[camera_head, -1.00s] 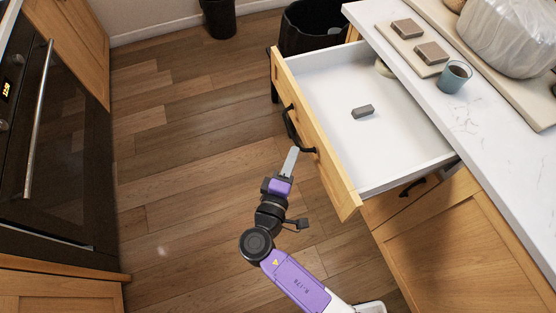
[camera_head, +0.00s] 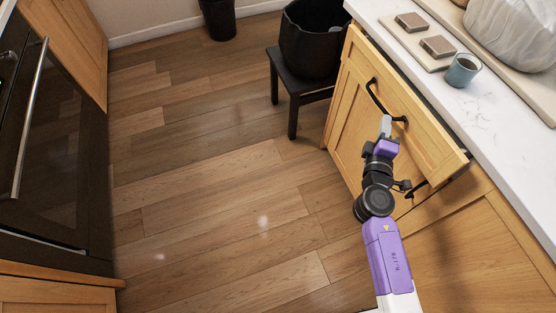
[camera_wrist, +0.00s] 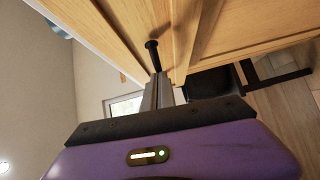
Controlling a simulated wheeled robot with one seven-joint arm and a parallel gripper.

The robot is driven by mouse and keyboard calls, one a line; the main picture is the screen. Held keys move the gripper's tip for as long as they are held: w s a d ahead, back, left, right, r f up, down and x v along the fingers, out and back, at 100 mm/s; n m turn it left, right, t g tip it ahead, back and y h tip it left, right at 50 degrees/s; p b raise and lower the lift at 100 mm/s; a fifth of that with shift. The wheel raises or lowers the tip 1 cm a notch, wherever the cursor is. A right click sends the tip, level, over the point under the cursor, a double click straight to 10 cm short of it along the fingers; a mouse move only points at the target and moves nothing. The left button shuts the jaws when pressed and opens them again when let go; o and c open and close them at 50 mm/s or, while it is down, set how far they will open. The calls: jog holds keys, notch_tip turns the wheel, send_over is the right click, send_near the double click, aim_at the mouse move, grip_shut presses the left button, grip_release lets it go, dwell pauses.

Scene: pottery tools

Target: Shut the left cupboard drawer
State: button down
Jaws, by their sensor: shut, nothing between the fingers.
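The left cupboard drawer (camera_head: 408,100) has a wooden front with a black bar handle (camera_head: 380,101). It is nearly shut; its front still stands a little out from the cupboard at the right end, and its inside is hidden. My gripper (camera_head: 386,122) is shut and empty, with its fingertips at the drawer front just beside the handle's near end. In the wrist view, my gripper (camera_wrist: 160,85) points at the wooden front, and the dark handle (camera_wrist: 152,55) is right at the fingertips. I cannot tell whether they touch.
A white countertop (camera_head: 500,125) above the drawer carries a blue-grey cup (camera_head: 462,70) and small brown blocks on a board (camera_head: 408,42). A black stool (camera_head: 296,90) with a black bin stands left of the cupboard. The wooden floor (camera_head: 220,170) is clear toward the oven (camera_head: 50,140).

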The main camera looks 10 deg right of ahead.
aim_at(405, 119)
jog(key=d, duration=0.2)
jog(key=w+d, duration=0.1)
jog(key=d, duration=0.2)
jog(key=shift+d, duration=0.15)
jog(key=shift+w+d+r, duration=0.1)
jog(key=shift+d, duration=0.4)
jog(key=shift+d, duration=0.1)
